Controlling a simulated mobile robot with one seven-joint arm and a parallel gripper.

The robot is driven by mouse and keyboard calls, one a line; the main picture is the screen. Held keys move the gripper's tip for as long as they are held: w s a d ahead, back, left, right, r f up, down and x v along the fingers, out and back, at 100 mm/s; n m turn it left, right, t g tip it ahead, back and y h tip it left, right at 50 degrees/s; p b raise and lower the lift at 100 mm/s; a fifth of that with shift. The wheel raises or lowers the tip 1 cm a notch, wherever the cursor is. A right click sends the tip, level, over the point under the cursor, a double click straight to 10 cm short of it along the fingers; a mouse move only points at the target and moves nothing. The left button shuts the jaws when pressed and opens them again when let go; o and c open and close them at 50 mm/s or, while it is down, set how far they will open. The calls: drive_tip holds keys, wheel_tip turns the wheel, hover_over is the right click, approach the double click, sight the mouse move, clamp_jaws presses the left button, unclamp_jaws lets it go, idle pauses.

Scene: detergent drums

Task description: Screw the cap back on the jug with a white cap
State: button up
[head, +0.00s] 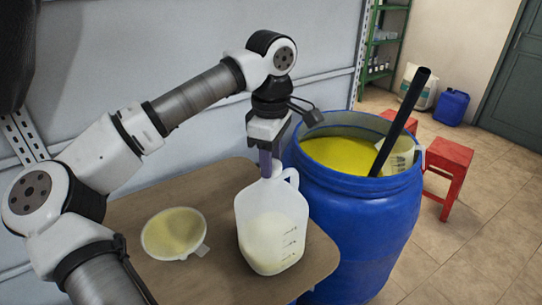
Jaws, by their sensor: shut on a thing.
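A translucent white jug (272,232) with a side handle and scale marks stands upright at the right of a brown table. It is partly filled with pale liquid. My gripper (269,168) points straight down over the jug's mouth. Its fingers are shut at the neck on what appears to be the white cap. The fingers largely hide the cap, so I cannot tell whether it is seated on the threads.
A strainer or shallow bowl (175,233) lies left of the jug on the table (130,212). A blue drum (352,215) of yellow liquid stands close at right, with a black pipe (402,118) sticking out. Red stools (447,170) stand behind it.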

drive_tip(key=shift+f, duration=0.1)
drive_tip(key=m, duration=0.3)
drive_tip(key=shift+m+p, duration=0.3)
drive_tip(key=o, duration=0.7)
drive_tip(key=shift+m, duration=0.3)
drive_tip(key=o, duration=0.9)
drive_tip(key=shift+r+p, duration=2.35)
drive_tip(key=shift+r, duration=1.75)
